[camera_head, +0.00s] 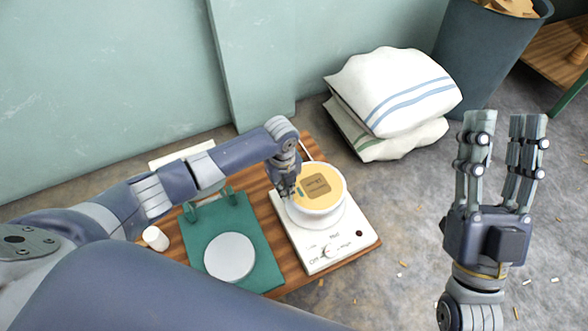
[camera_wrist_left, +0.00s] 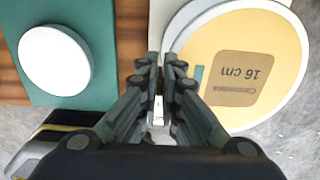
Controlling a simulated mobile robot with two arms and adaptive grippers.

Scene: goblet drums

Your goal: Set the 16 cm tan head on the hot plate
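The tan head (camera_head: 318,187), a round disc with a white rim and a brown label, is over the white hot plate (camera_head: 322,258). Its label reads 16 cm in the left wrist view (camera_wrist_left: 240,75). The round plate beneath shows past its rim, so the two are not quite centred; whether they touch I cannot tell. My left gripper (camera_head: 288,190) is at the head's left edge, its fingers close together and seemingly pinching the rim; the fingers also show in the left wrist view (camera_wrist_left: 160,75). My right gripper (camera_head: 502,135) is open and empty, well to the right, fingers up.
A teal stand (camera_head: 263,262) with a pale round disc (camera_head: 230,257) is left of the hot plate on a wooden board (camera_head: 293,276). A small white cylinder (camera_head: 155,238) stands at the left. Folded white sacks (camera_head: 395,90) and a dark bin (camera_head: 480,55) are behind.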

